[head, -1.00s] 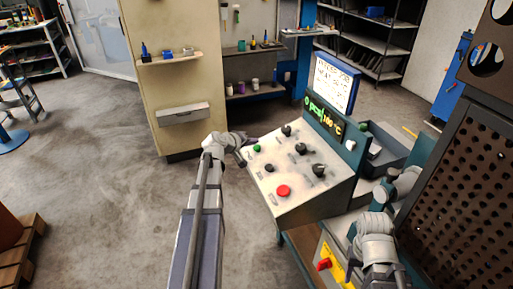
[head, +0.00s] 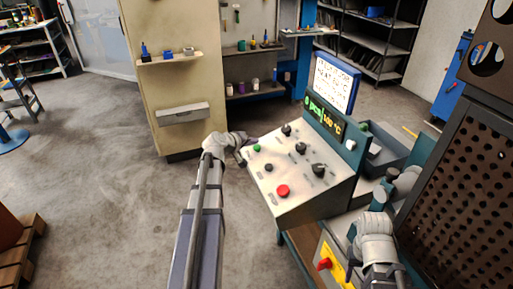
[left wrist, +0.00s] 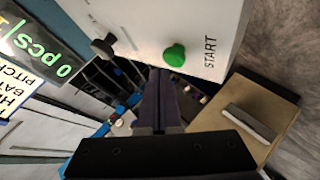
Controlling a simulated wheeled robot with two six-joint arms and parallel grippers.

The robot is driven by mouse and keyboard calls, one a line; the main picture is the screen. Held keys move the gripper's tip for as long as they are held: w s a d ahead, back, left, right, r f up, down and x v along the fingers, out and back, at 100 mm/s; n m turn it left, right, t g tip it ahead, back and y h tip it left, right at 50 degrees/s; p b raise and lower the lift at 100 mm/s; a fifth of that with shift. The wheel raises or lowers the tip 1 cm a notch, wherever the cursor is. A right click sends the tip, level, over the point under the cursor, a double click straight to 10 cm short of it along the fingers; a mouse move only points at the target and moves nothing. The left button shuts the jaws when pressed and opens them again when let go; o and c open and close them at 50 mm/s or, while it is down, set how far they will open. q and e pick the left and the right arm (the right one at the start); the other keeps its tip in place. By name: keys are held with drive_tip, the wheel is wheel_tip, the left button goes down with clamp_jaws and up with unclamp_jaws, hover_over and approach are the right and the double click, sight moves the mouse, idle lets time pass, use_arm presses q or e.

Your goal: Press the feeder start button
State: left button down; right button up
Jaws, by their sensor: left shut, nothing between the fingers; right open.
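The green start button (head: 256,148) is on the upper left of the sloped control panel (head: 262,188). In the left wrist view it is a green knob (left wrist: 175,55) beside the word START. My left gripper (left wrist: 158,72) is shut and empty, its fingertips close to the panel edge near the button in the picture. I cannot tell the gap in depth, but no contact is visible. In the head view the left gripper (head: 245,140) is at the panel's far left edge. My right arm is at the lower right, and its fingers are hidden.
The panel also carries black knobs (head: 319,170) and a red button (head: 283,191). A perforated dark guard (head: 465,190) is at the right. The floor left of the panel is clear.

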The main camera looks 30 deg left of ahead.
use_arm(q)
drive_tip(key=shift+w+f, duration=0.1)
drive_tip(key=shift+f, duration=0.25)
drive_tip(key=shift+w+d+f+b, duration=0.1)
drive_tip(key=shift+d+f+b, duration=0.1)
drive_tip(key=shift+f+b, duration=0.45)
idle(0.6)
drive_tip(key=shift+r, duration=0.25)
drive_tip(key=shift+s+a+r+p, duration=0.2)
drive_tip(key=shift+r+p, duration=0.6)
drive_tip(key=shift+p, duration=0.05)
